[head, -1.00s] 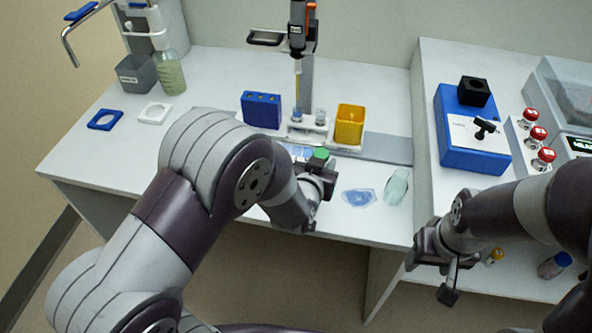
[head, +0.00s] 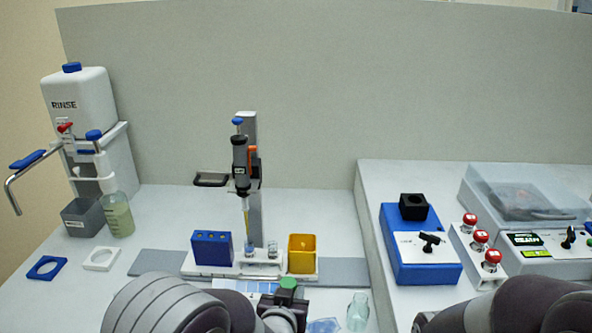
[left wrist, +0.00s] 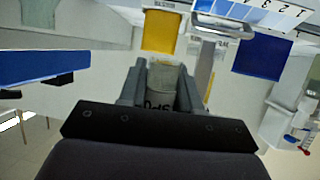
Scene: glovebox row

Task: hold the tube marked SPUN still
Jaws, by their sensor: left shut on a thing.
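The tube marked SPUN (left wrist: 160,100) stands between the fingers of my left gripper (left wrist: 160,92) in the left wrist view. Part of its lettering, upside down, shows near the finger bases. My left gripper is shut on it. In the head view the tube's green cap (head: 289,283) shows above my left gripper (head: 285,308) at the bottom middle, in front of the yellow bin. The tube's body is hidden there by my gripper. Only my right forearm and a dark wrist part show at the bottom right; the right fingers are out of the picture.
Behind the tube stand a blue rack (head: 212,249), a yellow bin (head: 302,254) and a pipette on a stand (head: 241,165). A clear glass vial (head: 358,312) lies to the right. A blue box (head: 420,245) with a black knob stands on the right bench.

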